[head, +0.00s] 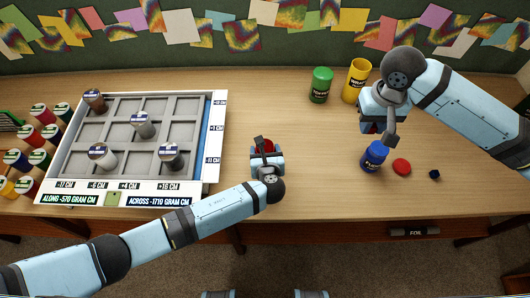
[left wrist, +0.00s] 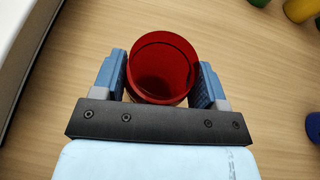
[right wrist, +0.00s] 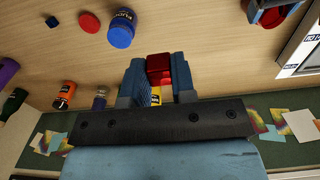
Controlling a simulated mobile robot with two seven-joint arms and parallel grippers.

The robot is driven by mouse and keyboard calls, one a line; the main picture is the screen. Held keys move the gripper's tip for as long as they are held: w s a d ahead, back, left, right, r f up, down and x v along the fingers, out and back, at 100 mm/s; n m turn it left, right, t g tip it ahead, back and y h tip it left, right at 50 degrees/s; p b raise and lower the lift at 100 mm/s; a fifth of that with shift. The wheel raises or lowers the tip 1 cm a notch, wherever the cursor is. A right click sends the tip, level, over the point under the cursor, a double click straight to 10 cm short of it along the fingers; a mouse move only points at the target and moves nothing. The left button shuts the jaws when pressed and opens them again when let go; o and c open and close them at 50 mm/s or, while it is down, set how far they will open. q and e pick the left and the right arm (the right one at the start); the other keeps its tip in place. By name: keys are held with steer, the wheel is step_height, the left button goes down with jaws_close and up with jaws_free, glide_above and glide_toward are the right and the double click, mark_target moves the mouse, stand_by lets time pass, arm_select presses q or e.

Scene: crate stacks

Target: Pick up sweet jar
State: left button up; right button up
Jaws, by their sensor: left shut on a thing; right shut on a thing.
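A red jar (left wrist: 163,66), hollow and seen from above, sits between the fingers of my left gripper (left wrist: 164,88). Its top also shows in the head view (head: 265,144). Its label is hidden, so I cannot read whether it is the sweet jar. My left gripper (head: 266,163) is shut on it at the table's middle. In the head view my right gripper (head: 372,122) is above the table, behind the blue jar (head: 374,156).
A green jar (head: 320,85) and a yellow jar (head: 356,80) stand at the back. A red disc (head: 401,166) and a small dark cube (head: 434,174) lie at right. A compartment tray (head: 205,150) with several weights stands at left. Bare wood lies between.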

steer(key=shift+f, duration=0.1)
arm_select(q)
step_height(320, 180, up, 20)
steer(key=shift+f, duration=0.2)
steer(key=shift+f, duration=0.15)
